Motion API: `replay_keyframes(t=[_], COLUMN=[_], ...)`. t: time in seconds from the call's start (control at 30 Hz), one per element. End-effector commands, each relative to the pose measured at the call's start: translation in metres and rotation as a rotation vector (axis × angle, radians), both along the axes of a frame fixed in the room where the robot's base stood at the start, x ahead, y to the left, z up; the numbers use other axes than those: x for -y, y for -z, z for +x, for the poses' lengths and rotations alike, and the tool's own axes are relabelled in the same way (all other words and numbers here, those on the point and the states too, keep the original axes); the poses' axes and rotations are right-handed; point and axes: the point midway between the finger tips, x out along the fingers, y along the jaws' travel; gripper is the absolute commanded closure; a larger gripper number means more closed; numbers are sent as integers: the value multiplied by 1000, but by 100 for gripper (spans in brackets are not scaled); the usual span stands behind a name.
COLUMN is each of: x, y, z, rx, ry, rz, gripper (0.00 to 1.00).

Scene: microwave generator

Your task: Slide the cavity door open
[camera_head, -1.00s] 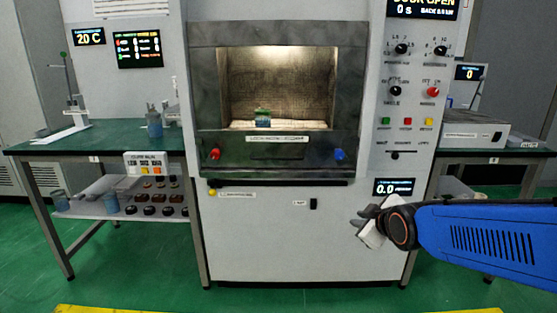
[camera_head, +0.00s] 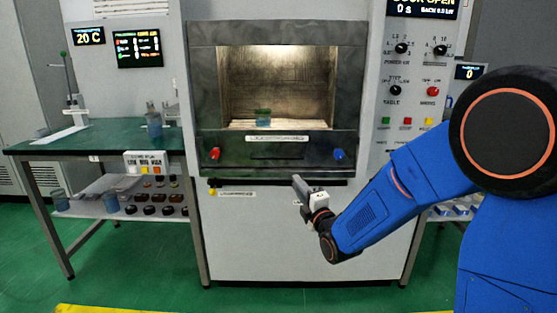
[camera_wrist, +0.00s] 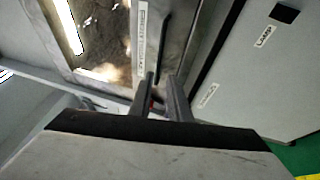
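The microwave cavity (camera_head: 290,75) shows lit in the head view. A grey frame (camera_head: 204,80) surrounds its window, and a lower panel carries a label, a red knob (camera_head: 214,154) and a blue knob (camera_head: 338,155). A dark horizontal bar (camera_head: 250,182) runs below the panel. A small green-and-blue container (camera_head: 263,117) stands inside the cavity. My gripper (camera_head: 297,181) is near the right part of the dark bar; contact cannot be told. In the wrist view, the two fingers of my gripper (camera_wrist: 161,85) stand apart beside a black bar (camera_wrist: 166,38), with nothing held between them.
A green-topped bench (camera_head: 110,135) with a bottle (camera_head: 153,122) stands at the left, with a loaded shelf below. The control panel (camera_head: 415,75) with knobs and buttons is right of the cavity; its top display reads partly "OPEN".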

Motion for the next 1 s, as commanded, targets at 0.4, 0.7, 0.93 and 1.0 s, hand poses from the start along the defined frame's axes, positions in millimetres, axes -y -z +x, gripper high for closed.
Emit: replay_keyframes(t=[0.4,0.7,0.93,1.0], x=[-20,-40,-55,-59], y=[-9,-19,-25,-27], z=[45,94,129,137], rx=[7,7,7,5], ry=[-1,-1,0,-1], rz=[-2,-2,-3,-2], gripper=[83,83,83,83])
